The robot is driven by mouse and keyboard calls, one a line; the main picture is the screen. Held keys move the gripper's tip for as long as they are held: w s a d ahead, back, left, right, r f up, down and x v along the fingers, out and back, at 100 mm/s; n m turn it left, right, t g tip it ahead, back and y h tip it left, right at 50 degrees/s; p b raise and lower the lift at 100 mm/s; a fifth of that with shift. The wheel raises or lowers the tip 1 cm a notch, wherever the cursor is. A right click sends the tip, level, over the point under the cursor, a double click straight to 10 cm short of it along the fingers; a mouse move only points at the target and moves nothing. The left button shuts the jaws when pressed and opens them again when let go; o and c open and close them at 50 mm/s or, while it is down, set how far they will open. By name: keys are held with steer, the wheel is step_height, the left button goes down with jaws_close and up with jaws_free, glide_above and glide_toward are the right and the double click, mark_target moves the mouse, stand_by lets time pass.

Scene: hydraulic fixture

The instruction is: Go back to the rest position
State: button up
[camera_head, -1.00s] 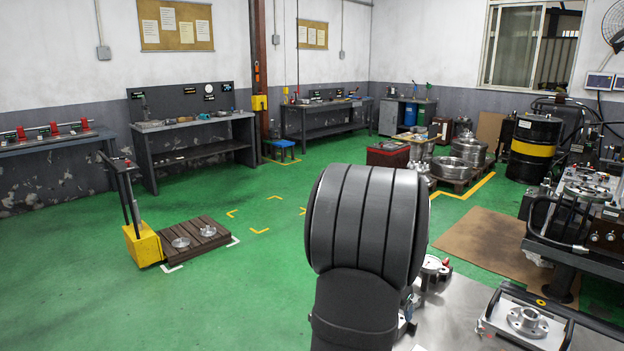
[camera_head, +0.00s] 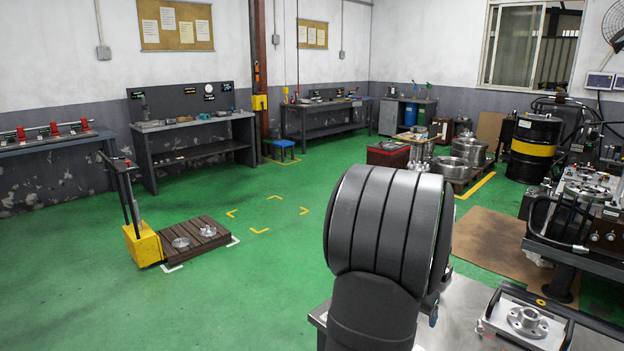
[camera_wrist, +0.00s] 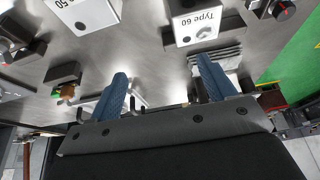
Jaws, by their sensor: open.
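My gripper (camera_wrist: 162,95) shows in the wrist view with its two blue fingers spread apart and nothing between them. It hangs over a grey metal table (camera_wrist: 140,55). In the head view my own dark, ribbed arm link fills the lower middle and hides part of the table; the gripper itself does not show there.
In the wrist view a white block marked "Type 60" (camera_wrist: 205,27) and one marked "50" (camera_wrist: 88,14) are on the table beyond the fingers. In the head view a flanged metal part (camera_head: 528,321) sits in a fixture at lower right. Green floor (camera_head: 200,300) at left is open.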

steer(key=s+d+r, duration=0.3)
steer(key=s+d, duration=0.8)
steer(key=d, duration=0.1)
steer(key=w+a+f, duration=0.1)
steer(key=w+f, duration=0.1)
steer(key=w, duration=0.1)
steer(key=w+a+f, duration=0.2)
steer(key=w, duration=0.1)
steer(key=w+a+f, duration=0.1)
steer(key=w+f, duration=0.1)
steer(key=w, duration=0.1)
steer(key=shift+a+f, duration=0.2)
steer(key=shift+a, duration=0.05)
steer(key=shift+w+a+f, duration=0.15)
steer(key=shift+w+f, duration=0.2)
steer(key=shift+f, duration=0.05)
